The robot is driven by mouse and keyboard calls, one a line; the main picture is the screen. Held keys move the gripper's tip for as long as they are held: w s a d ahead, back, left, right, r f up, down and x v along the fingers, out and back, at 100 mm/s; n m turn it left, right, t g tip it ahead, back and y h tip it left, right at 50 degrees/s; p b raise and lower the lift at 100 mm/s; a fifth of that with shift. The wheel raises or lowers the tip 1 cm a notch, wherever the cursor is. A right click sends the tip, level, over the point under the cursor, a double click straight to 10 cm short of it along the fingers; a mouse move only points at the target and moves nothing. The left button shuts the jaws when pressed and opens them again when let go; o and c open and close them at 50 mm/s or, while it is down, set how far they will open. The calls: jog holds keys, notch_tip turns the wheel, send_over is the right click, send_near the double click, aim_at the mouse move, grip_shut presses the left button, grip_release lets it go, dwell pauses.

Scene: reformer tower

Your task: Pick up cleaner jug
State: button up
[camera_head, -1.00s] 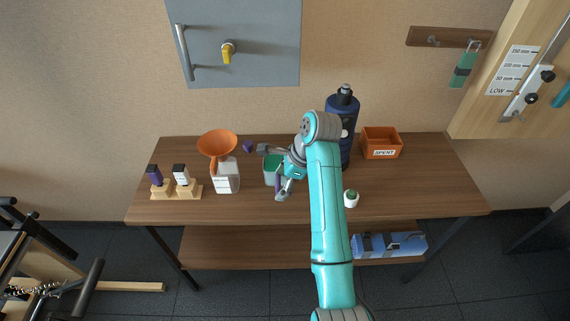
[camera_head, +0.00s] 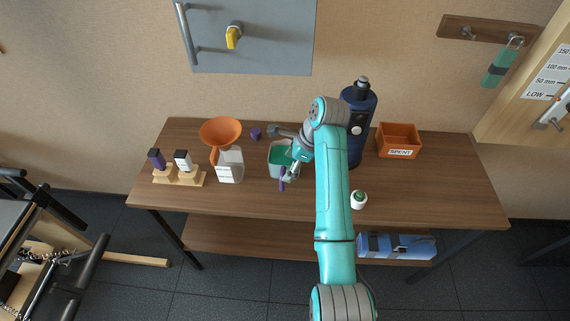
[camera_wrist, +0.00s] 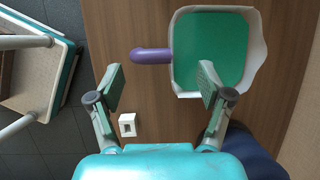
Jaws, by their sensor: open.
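A white-walled, open-topped jug with green inside and a purple handle, which I take as the cleaner jug (camera_head: 280,152), stands on the wooden table. In the wrist view the jug (camera_wrist: 212,50) shows from above, its purple handle (camera_wrist: 150,56) pointing left. My gripper (camera_wrist: 162,84) is open and empty, its fingers spread to either side of the handle's line, with the handle further up in the picture. In the head view my gripper (camera_head: 284,155) is at the jug, and my arm hides part of the jug's right side. I cannot tell the height gap.
A tall dark blue bottle (camera_head: 363,100) stands right of the jug, close to my arm. A white labelled container (camera_head: 230,168) and orange funnel (camera_head: 220,130) are at left. A small white pot (camera_head: 358,200) is front right; an orange bin (camera_head: 398,140) is behind it.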

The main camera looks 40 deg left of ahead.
aim_at(284, 173)
jog(key=x, duration=0.5)
jog(key=shift+s+d, duration=0.1)
jog(key=shift+d, duration=0.1)
jog(key=shift+r, duration=0.1)
jog(key=c, duration=1.4)
jog(key=shift+c, duration=0.2)
jog(key=shift+r, duration=0.15)
grip_shut()
jog(key=shift+r, duration=4.75)
jog(key=shift+r, duration=0.1)
